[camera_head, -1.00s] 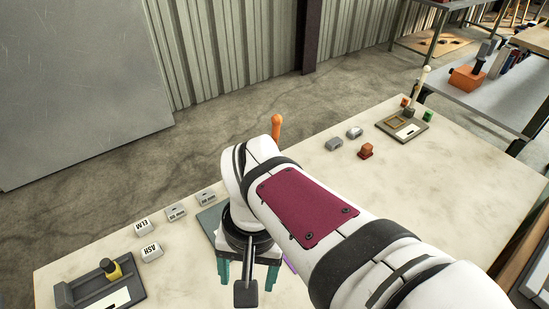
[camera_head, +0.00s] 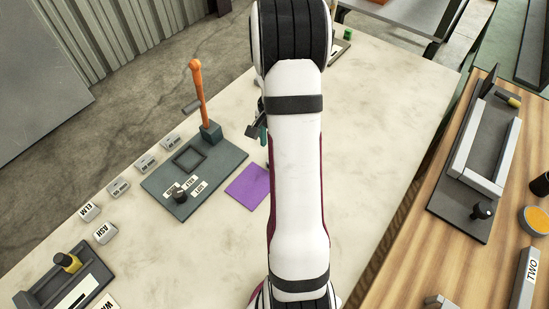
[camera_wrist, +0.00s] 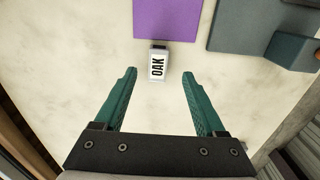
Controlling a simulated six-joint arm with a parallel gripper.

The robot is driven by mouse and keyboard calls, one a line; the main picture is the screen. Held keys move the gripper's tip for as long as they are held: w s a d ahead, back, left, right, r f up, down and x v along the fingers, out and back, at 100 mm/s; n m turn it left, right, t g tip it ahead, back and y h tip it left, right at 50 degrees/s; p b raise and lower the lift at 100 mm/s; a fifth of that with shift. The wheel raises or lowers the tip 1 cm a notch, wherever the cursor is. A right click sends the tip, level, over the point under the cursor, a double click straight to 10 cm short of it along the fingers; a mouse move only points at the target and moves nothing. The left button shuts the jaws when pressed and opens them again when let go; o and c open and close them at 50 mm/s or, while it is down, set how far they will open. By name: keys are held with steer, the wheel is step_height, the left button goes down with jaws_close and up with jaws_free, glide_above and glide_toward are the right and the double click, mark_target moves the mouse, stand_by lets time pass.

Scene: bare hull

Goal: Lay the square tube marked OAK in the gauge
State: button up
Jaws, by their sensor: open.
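The square tube marked OAK (camera_wrist: 158,64) is a short pale grey block lying on the pale table, touching or just beside the purple mat's edge in the wrist view. My gripper (camera_wrist: 159,73) has teal fingers spread apart, with the tube ahead between the fingertips and nothing held. In the head view my arm hides the OAK tube and most of the gripper. A longer dark fixture with pale grey bars (camera_head: 474,178) lies on the wooden bench. I cannot tell which is the gauge.
The purple mat (camera_head: 247,188) lies beside a grey-green plate (camera_head: 222,160) with an upright orange lever (camera_head: 198,95). Blocks marked ELM (camera_head: 88,211) and ASH (camera_head: 105,233) and several mm-marked blocks line the left. Pale table right of my arm is clear.

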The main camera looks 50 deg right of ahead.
steer(key=f, duration=0.5)
steer(key=shift+s+d+f, duration=0.1)
steer(key=shift+s+d, duration=0.05)
steer(key=shift+d, duration=0.15)
jaws_close()
